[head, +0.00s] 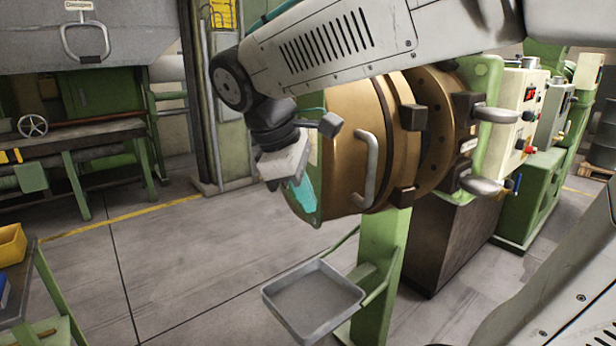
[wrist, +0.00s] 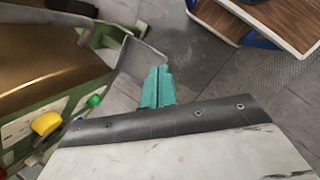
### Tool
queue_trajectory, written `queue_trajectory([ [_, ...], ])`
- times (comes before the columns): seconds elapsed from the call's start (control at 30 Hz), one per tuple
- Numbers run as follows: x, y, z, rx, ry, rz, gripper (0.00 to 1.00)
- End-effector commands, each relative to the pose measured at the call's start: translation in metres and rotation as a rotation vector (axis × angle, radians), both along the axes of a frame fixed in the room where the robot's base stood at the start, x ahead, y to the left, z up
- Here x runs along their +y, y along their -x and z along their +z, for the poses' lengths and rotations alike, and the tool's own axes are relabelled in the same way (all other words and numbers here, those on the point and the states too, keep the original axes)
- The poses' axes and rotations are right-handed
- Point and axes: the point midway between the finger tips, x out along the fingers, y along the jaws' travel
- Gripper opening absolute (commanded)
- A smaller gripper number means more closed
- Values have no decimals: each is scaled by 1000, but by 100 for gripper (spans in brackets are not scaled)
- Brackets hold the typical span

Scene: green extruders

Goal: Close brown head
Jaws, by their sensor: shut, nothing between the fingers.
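The brown head (head: 343,150) is a large golden-brown cylinder with a green front plate and a curved grey handle (head: 366,168) on its side. It sits in line with the brown flange (head: 440,135) of the green extruder, with dark clamp blocks between them. I cannot tell whether a gap is left there. My gripper (head: 303,197) has teal fingers, shut and empty, in front of the head's green front plate. My arm hides the head's top. In the wrist view the shut fingers (wrist: 158,84) show beside the brown head (wrist: 45,65), at the upper left.
A grey tray (head: 312,300) on a green post stands below the head; it also shows in the wrist view (wrist: 138,62). A control box (head: 522,120) is on the extruder at right. A green workbench (head: 85,150) stands at left. The floor between is clear.

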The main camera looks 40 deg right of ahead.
Motion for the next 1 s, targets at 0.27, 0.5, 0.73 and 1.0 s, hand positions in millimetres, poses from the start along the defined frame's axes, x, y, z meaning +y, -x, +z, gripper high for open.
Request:
queue_trajectory([
  [0.27,5,-103,36,309,234,409,0],
  [0.5,8,-131,42,413,299,513,0],
  [0.73,-14,-126,20,417,300,514,0],
  [1.0,-54,-116,-22,417,299,513,0],
])
